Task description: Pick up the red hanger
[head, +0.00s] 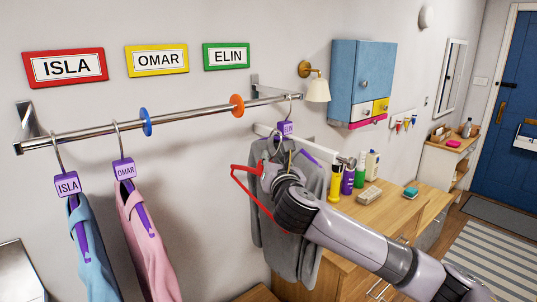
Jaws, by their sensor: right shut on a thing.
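The red hanger (250,193) is in the head view, in front of a grey garment. My right gripper (270,170) is shut on it and holds it below the rail. Its left end and part of its lower bar show; the gripper and arm hide the rest. A thin hook rises just above the gripper, and I cannot tell for sure that it belongs to the red hanger. My left gripper is not in view.
A metal rail (185,116) carries a blue garment (93,255), a pink garment (147,250) and the grey garment (306,250) on purple-tagged hangers. Blue (146,122) and orange (237,106) rings sit on it. A wooden counter (375,207) with bottles stands behind my right arm.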

